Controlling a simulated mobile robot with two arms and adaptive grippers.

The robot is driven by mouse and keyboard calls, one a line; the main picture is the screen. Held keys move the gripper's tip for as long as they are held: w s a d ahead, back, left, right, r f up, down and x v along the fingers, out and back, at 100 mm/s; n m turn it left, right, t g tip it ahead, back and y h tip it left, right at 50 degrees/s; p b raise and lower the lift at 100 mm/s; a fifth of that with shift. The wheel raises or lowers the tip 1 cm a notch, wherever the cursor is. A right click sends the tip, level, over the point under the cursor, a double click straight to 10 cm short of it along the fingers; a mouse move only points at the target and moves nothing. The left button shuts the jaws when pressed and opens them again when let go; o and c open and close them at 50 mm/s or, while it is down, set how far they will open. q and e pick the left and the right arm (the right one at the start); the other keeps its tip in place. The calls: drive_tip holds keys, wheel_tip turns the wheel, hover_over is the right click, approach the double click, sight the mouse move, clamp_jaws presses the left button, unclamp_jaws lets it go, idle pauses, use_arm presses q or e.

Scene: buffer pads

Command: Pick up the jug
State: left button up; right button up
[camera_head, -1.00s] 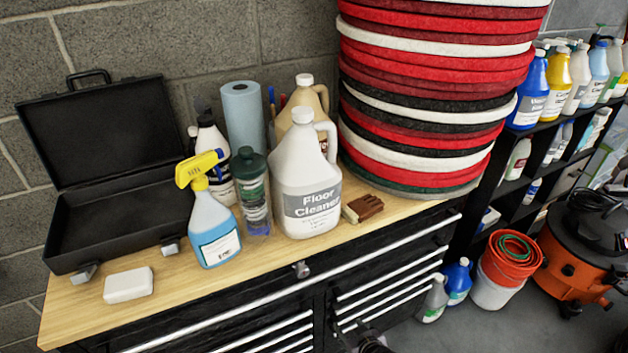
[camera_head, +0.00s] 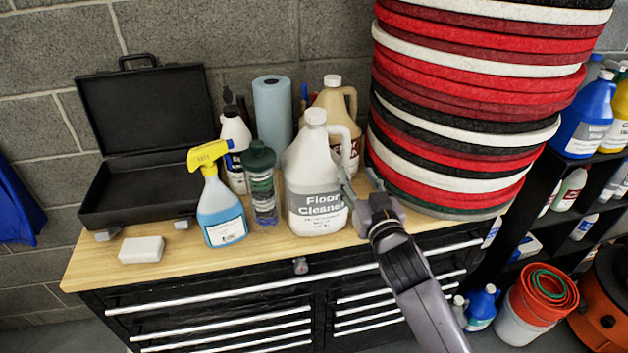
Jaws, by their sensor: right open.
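A white jug (camera_head: 313,173) labelled "Floor Cleaner" stands upright on the wooden top of the cabinet, with its handle on the right side. My right gripper (camera_head: 357,182) is open just right of the jug, close to the lower end of its handle. One finger is beside the handle; I cannot tell whether it touches. A second, tan jug (camera_head: 337,107) stands behind the white one and is partly hidden by it. My left gripper does not show.
A spray bottle (camera_head: 219,205), a dark-capped clear bottle (camera_head: 262,190) and a blue paper roll (camera_head: 272,115) crowd the jug's left. An open black case (camera_head: 140,192) and white block (camera_head: 141,249) lie farther left. A tall pad stack (camera_head: 450,130) rises at right.

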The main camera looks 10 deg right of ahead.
sight(347, 156)
drive_tip(key=w, duration=0.3)
drive_tip(key=shift+d, duration=0.1)
drive_tip(key=shift+w+r+p, duration=0.1)
drive_tip(key=shift+w+p, duration=0.3)
drive_tip(key=shift+w, duration=0.35)
drive_tip(key=w+p, duration=0.1)
drive_tip(key=w, duration=0.4)
drive_tip(key=shift+a, duration=0.2)
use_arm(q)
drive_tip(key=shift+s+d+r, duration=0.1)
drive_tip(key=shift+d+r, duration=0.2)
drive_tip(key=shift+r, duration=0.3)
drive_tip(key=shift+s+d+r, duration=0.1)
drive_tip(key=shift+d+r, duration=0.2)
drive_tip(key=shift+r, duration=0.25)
use_arm(e)
drive_tip(key=shift+c, duration=0.3)
drive_tip(key=shift+c, duration=0.6)
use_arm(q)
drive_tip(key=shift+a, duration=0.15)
use_arm(e)
clamp_jaws()
drive_tip(key=shift+w+r, duration=0.1)
drive_tip(key=shift+r, duration=0.1)
